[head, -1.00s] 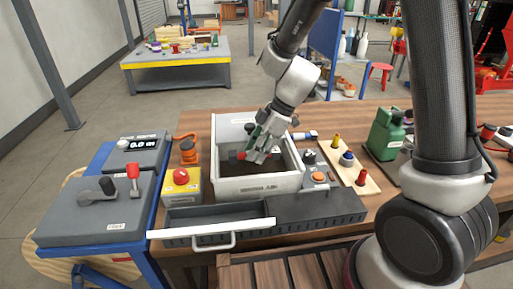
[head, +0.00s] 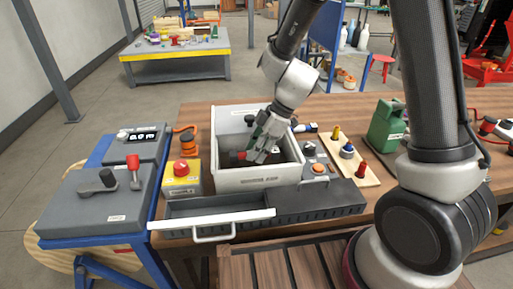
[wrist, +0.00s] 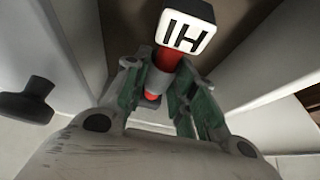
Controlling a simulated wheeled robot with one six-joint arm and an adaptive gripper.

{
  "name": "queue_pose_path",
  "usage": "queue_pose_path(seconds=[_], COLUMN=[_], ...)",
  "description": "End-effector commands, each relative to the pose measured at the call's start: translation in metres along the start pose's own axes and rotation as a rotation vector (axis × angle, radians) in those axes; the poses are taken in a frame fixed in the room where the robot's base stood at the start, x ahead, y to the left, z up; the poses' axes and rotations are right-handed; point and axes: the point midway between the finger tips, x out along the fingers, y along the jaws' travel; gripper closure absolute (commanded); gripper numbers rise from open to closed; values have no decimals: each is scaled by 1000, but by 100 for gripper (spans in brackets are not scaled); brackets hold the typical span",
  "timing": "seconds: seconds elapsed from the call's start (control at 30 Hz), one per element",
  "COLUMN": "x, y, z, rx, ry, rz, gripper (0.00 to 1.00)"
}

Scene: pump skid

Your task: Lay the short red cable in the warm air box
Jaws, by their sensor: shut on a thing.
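The warm air box (head: 235,181) is an open white box with a dark inside, standing on the wooden bench; the label on its front is too small to read surely. My gripper (head: 257,155) reaches down into its opening. The short red cable (head: 240,156) shows as a small red piece at the fingertips, inside the walls. In the wrist view my gripper (wrist: 165,98) is shut on the red cable (wrist: 166,58), between green-padded fingers. A white tag (wrist: 187,27) with black letters sits at the cable's end. Whether the cable touches the box floor is hidden.
A yellow box with a red button (head: 181,180) stands left of the box. A small grey control box (head: 318,168) and a board with coloured pegs (head: 355,165) stand right. A dark open drawer (head: 215,207) lies in front. A green canister (head: 386,127) stands farther right.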

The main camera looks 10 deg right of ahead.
Motion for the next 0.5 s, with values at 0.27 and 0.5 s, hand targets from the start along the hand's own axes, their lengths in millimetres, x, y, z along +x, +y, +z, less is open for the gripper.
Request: queue_pose_path(seconds=[0.27,0.5], x=[8,14], y=[0,0], z=[4,7], rx=[1,1], ry=[1,1], rz=[0,-1], gripper=[93,93])
